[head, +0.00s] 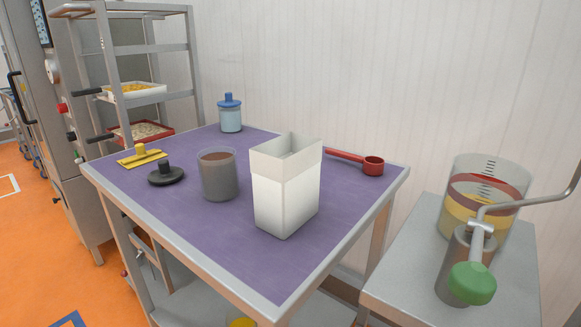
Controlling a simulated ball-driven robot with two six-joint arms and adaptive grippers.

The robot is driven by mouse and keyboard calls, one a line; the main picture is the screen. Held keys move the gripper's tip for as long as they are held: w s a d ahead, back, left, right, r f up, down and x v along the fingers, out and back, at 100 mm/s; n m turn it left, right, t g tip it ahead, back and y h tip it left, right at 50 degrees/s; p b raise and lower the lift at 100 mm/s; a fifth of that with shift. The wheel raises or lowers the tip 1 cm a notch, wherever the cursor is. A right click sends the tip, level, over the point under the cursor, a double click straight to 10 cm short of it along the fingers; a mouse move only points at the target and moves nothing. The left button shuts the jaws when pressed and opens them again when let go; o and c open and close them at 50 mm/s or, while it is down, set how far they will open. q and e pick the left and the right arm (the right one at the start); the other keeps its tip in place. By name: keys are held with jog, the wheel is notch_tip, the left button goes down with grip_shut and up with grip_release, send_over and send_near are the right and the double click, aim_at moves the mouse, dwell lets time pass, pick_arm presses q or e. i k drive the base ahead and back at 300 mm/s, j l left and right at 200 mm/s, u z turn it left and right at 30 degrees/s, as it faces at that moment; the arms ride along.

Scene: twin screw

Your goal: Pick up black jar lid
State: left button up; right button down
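The black jar lid (166,177) lies on the left part of the purple table top (215,258). It is a round disc with a raised knob on top, knob upward. A clear jar with dark brown contents (218,176) stands just to its right, with no lid on it. The lid is apart from the jar and nothing covers it. Neither of my grippers shows in the head view.
A blue-lidded jar (230,115), white open container (286,190) and red scoop (357,161) share the table. A side table at right holds a large clear container (488,192).

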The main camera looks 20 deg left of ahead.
aim_at(166, 174)
jog(key=u, duration=1.25)
